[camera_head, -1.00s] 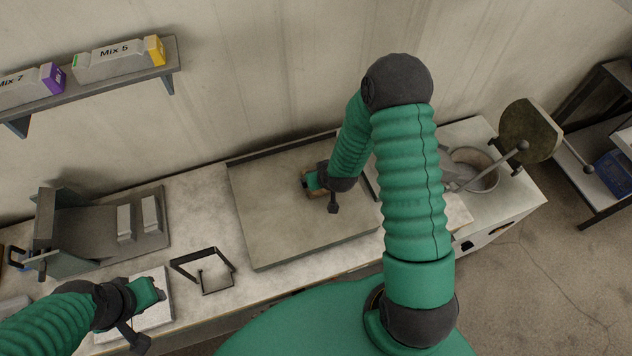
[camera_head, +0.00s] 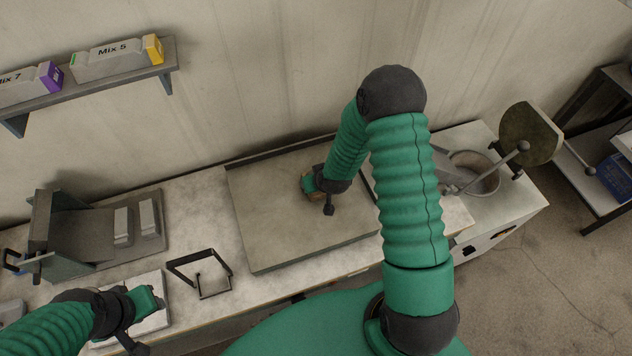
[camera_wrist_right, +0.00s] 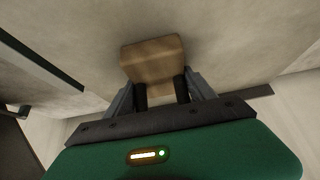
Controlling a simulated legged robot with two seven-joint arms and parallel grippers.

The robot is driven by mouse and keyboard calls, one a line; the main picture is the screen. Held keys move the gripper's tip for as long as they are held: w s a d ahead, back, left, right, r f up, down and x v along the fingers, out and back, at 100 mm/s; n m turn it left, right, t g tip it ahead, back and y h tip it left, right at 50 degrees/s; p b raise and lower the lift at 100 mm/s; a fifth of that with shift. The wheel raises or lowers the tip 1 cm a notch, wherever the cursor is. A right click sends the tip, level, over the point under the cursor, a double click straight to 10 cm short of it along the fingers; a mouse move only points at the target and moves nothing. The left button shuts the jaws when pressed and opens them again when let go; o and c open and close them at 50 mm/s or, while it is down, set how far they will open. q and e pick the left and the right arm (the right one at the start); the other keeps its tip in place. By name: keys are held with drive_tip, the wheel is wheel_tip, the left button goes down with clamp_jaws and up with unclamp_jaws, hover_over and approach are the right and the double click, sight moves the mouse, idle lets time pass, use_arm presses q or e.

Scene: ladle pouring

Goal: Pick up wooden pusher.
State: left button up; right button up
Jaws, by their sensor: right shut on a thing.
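The wooden pusher (camera_wrist_right: 152,58) is a brown wooden block at the fingertips of my right gripper (camera_wrist_right: 160,92) in the right wrist view. The two dark fingers are shut on it, one on each side. In the head view my right gripper (camera_head: 310,186) is over the grey board, and only a little brown of the pusher shows beneath it. I cannot tell whether the pusher touches the board. My left gripper (camera_head: 155,300) is at the lower left, over a white slab; its fingers are too small to read.
The large grey board (camera_head: 265,235) lies mid-counter with a raised back edge. A black metal stand (camera_head: 200,272) is to its left. A metal rack with two pale bars (camera_head: 148,218) is further left. A round pot (camera_head: 480,172) with a lifted lid (camera_head: 531,132) is at the right.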

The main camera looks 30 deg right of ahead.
drive_tip(key=shift+a, duration=0.25)
